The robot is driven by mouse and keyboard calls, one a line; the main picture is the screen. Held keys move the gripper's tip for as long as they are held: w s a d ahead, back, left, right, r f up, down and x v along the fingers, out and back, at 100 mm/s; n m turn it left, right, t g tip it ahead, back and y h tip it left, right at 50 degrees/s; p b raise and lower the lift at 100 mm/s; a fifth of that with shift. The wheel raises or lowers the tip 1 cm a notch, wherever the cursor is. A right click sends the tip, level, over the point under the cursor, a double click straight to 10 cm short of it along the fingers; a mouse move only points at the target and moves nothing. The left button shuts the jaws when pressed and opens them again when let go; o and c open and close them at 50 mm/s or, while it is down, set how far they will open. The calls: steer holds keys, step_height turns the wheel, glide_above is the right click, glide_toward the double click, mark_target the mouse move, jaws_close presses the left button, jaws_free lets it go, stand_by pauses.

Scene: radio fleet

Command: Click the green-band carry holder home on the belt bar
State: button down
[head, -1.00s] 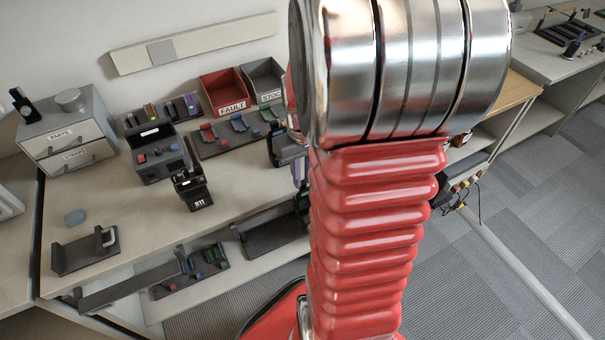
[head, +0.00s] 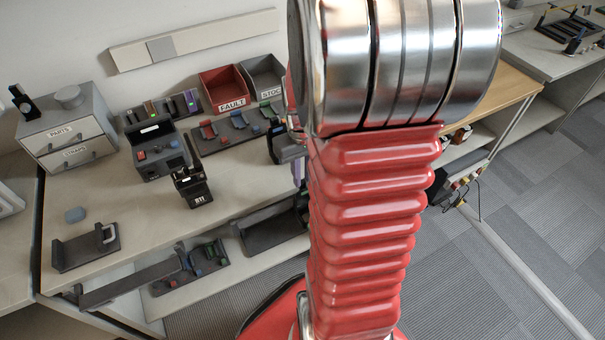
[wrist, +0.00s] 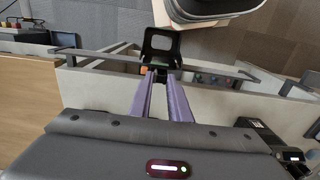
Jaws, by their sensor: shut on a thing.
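In the wrist view my gripper (wrist: 163,78), with two purple fingers, is shut on a black carry holder (wrist: 160,59) with a square opening. The holder sticks out beyond the fingertips; I cannot make out a green band on it. A dark bar (wrist: 215,74) runs across behind it; I cannot tell whether they touch. In the head view my arm hides most of the gripper; only a sliver of purple finger (head: 298,172) shows. A dark bar (head: 130,284) along the bench's front edge looks like the belt bar.
A radio marked R11 (head: 194,188), a dark cradle (head: 85,252) and a charger (head: 158,152) stand on the bench. Red FAULT (head: 224,90) and grey STOCK (head: 264,78) bins are behind. A tray of coloured holders (head: 212,280) is below the front edge. Bare benchtop lies left of centre.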

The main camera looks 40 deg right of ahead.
steer(key=c, duration=1.6)
jaws_free()
steer(key=shift+o, duration=0.2)
step_height(320, 180, up, 14)
steer(key=shift+f, duration=0.2)
steer(key=s+a+r+n+t, duration=0.1)
steer(key=s+a+r+t, duration=0.1)
steer(key=a, duration=0.9)
steer(key=s+a+r+n+t, duration=0.2)
steer(key=a+r+t, duration=0.1)
steer(key=a, duration=0.8)
steer(key=shift+a+t, duration=0.3)
steer(key=shift+a, duration=0.1)
